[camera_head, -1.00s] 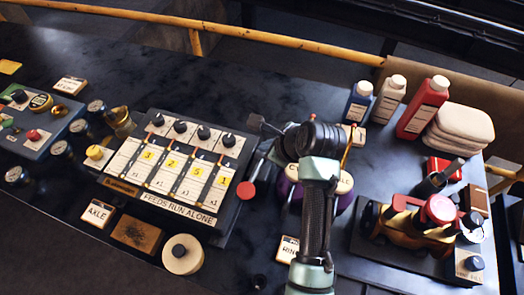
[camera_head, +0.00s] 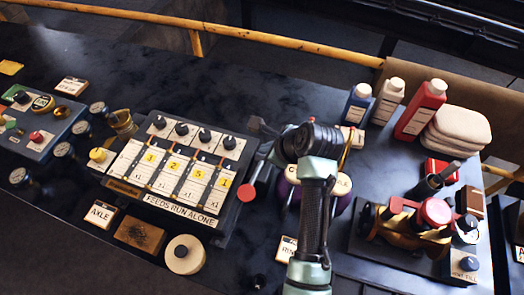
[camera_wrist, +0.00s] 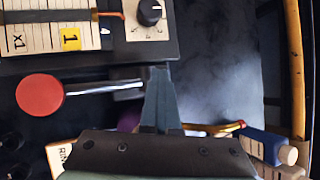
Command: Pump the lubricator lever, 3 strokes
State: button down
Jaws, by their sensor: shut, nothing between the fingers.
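The lubricator (camera_head: 170,175) is a dark box with several white feed panels, black knobs and yellow number tags, labelled FEEDS RUN ALONE. Its lever is a thin metal rod with a red round knob (camera_head: 247,193) at the box's right side. In the wrist view the red knob (camera_wrist: 40,95) is at the left and the rod runs right toward my fingers. My gripper (camera_wrist: 158,72) is shut and empty, its fingertips at the rod's right end, beside the box edge. I cannot tell whether they touch the rod. In the head view my gripper (camera_head: 257,128) is partly hidden by my wrist.
Blue, white and red bottles (camera_head: 420,110) and folded cloths (camera_head: 458,135) stand at the back right. A brass assembly with a red cap (camera_head: 434,212) is at the right. Purple-sided spools stand behind my arm. A round cream-coloured piece (camera_head: 184,254) lies in front of the lubricator.

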jog(key=shift+s+a+f+g, duration=0.15)
jog(key=shift+s+f+g, duration=0.25)
jog(key=shift+f, duration=0.3)
jog(key=r+p, duration=0.1)
jog(key=w+r+p, duration=0.1)
jog(key=r+p, duration=0.3)
jog(key=shift+w+d+r, duration=0.1)
jog(key=shift+w+d, duration=0.15)
jog(key=shift+d, duration=0.05)
jog(key=shift+w, duration=0.2)
jog(key=shift+r, duration=0.1)
